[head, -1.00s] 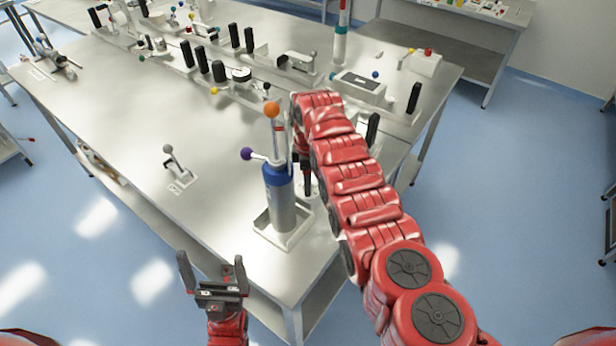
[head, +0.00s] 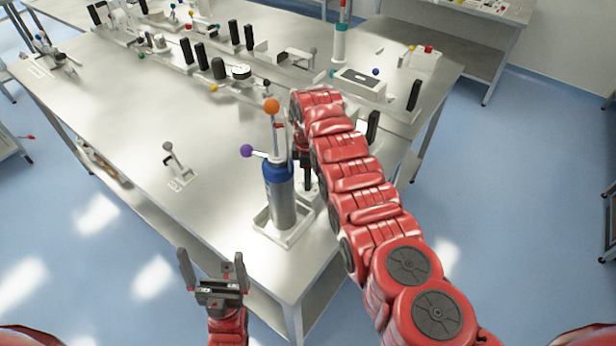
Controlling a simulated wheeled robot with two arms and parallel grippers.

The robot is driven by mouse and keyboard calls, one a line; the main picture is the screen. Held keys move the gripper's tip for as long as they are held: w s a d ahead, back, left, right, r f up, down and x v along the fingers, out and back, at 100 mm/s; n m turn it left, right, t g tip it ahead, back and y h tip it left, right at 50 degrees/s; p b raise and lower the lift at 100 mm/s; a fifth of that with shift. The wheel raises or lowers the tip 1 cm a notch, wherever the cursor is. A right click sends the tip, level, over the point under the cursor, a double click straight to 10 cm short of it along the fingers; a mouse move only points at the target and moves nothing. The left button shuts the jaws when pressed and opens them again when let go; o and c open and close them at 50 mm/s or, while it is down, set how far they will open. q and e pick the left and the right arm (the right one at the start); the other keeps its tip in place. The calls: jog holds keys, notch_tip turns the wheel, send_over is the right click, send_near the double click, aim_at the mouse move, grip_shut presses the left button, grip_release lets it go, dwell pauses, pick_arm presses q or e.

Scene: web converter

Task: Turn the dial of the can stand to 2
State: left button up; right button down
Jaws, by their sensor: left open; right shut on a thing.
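The can stand (head: 284,240) is a pale square base near the table's front corner. A blue and silver can (head: 281,195) stands upright in it. A white top piece carries an orange knob (head: 271,106) and a purple knob (head: 247,151) pointing left. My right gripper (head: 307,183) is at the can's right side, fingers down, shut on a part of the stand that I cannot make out. The dial and its numbers cannot be read from here. My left gripper (head: 214,270) is open and empty, in front of the table's front edge, lower left of the can.
The metal table (head: 120,90) is clear to the left of the can, except for a small lever switch (head: 174,160). Several black handles and fixtures line the back. A white box (head: 359,86) stands behind my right arm. Another table (head: 450,55) stands farther back.

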jog(key=shift+f+m+b, duration=0.3)
jog(key=shift+m+b, duration=0.7)
jog(key=shift+b, duration=0.1)
jog(key=m+b, duration=0.5)
jog(key=b, duration=0.1)
jog(key=m+b, duration=0.2)
jog(key=shift+m, duration=0.3)
jog(key=shift+r+m+b, duration=0.2)
jog(key=shift+m+b, duration=0.7)
jog(key=shift+m, duration=0.1)
jog(key=shift+c, duration=2.2)
grip_release()
jog(key=shift+r, duration=0.1)
